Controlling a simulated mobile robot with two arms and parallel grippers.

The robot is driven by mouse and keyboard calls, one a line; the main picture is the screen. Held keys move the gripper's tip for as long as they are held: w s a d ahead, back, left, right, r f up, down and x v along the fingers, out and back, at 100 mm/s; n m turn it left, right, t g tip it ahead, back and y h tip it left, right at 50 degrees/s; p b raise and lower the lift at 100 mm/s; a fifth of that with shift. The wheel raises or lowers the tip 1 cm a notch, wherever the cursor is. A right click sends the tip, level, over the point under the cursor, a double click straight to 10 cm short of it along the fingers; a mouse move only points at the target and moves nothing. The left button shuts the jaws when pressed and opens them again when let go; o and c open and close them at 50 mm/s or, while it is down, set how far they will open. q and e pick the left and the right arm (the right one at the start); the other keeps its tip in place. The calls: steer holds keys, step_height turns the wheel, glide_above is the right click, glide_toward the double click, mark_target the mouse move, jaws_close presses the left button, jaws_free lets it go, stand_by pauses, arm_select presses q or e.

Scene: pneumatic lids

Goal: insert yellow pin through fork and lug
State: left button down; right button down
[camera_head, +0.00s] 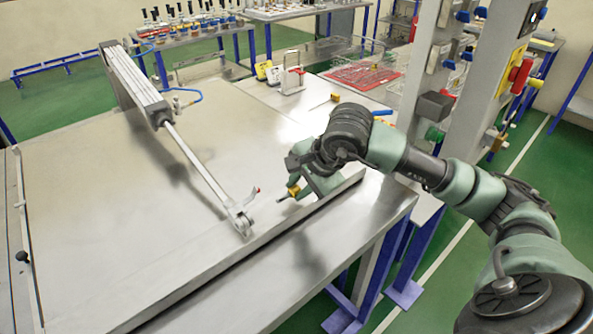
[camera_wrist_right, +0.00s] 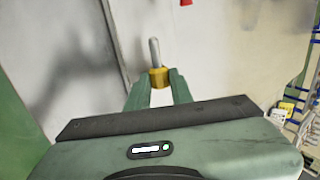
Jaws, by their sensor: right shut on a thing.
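My right gripper (camera_head: 297,186) is shut on the yellow pin (camera_head: 293,191). In the head view the pin's grey shank points left, toward the fork. In the right wrist view the pin's yellow head (camera_wrist_right: 158,77) sits between the fingertips (camera_wrist_right: 158,88) and its shank points away. The fork (camera_head: 241,221) is at the lower end of the cylinder rod (camera_head: 195,160), apart from the pin and to its left. The lug is too small to tell from the fork. My left gripper is not in view.
The pneumatic cylinder (camera_head: 135,80) slopes down over a large grey lid (camera_head: 90,190). A raised metal edge (camera_head: 250,245) runs along the lid's near side. A yellow-handled tool (camera_head: 334,97) lies on the bench behind.

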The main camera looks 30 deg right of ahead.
stand_by(0.4)
steer(key=shift+f+b, duration=0.1)
steer(key=shift+b, duration=0.3)
steer(key=shift+s+a, duration=0.1)
steer(key=shift+a, duration=0.45)
steer(key=shift+s+a, duration=0.2)
steer(key=shift+a, duration=0.95)
steer(key=shift+s+a, duration=0.15)
steer(key=shift+a, duration=1)
steer(key=shift+b, duration=0.8)
steer(key=shift+s+a, duration=0.15)
steer(key=shift+a, duration=1)
steer(key=shift+s+a, duration=0.15)
steer(key=shift+a, duration=1)
steer(key=c, duration=1.2)
jaws_free()
steer(key=shift+o, duration=0.2)
steer(key=b+v, duration=0.1)
steer(key=v, duration=0.7)
